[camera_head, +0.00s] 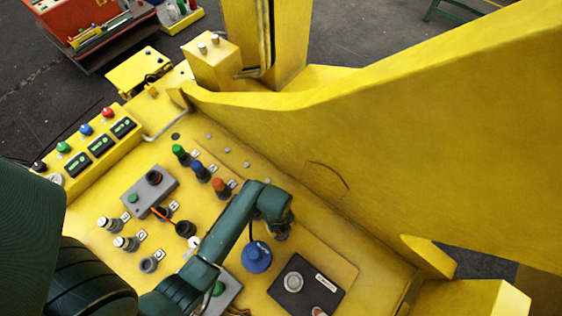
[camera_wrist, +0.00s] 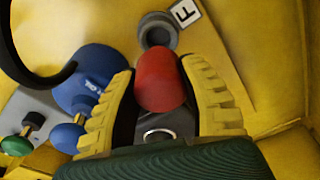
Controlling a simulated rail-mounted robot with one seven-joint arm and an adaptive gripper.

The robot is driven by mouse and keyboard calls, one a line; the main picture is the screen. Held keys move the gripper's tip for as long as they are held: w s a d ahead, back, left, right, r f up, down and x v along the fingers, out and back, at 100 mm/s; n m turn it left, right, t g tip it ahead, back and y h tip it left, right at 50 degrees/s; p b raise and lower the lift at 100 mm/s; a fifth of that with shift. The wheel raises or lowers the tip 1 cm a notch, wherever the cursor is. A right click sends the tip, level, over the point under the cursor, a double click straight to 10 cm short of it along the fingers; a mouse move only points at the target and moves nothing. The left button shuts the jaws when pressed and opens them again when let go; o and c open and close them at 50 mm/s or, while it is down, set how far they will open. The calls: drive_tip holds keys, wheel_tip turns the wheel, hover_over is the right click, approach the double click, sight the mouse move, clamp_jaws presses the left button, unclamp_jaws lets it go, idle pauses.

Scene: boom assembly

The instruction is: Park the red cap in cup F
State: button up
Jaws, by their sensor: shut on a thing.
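The red cap (camera_wrist: 159,82) is between the two yellow ridged fingers of my gripper (camera_wrist: 160,72) in the wrist view, and the fingers are shut on it. Cup F (camera_wrist: 158,31) is a grey ring with a dark, empty-looking opening, just beyond the cap in that view. Its letter label (camera_wrist: 186,12) lies beside it. I cannot tell the cap's height above the panel. In the head view my gripper (camera_head: 280,230) is low over the right side of the yellow panel; the red cap and cup F cannot be made out there.
A big blue knob (camera_head: 256,257) is close to the gripper; it also shows in the wrist view (camera_wrist: 92,74). A dark plate (camera_head: 305,289) lies nearby. Green (camera_head: 181,151), blue (camera_head: 200,169) and orange (camera_head: 220,187) caps stand farther up the panel. A tall yellow wall (camera_head: 390,130) rises at right.

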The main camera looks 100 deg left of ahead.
wheel_tip(320, 180, down, 3)
drive_tip(key=shift+r+b, duration=0.1)
drive_tip(key=shift+b, duration=1)
drive_tip(key=shift+f+b, duration=0.45)
drive_tip(key=shift+f, duration=0.7)
drive_tip(key=o, duration=1.1)
drive_tip(key=shift+o, duration=0.2)
drive_tip(key=r, duration=0.8)
drive_tip(key=a+r, duration=0.1)
drive_tip(key=r, duration=0.3)
drive_tip(key=shift+s, duration=0.4)
drive_tip(key=shift+a, duration=0.1)
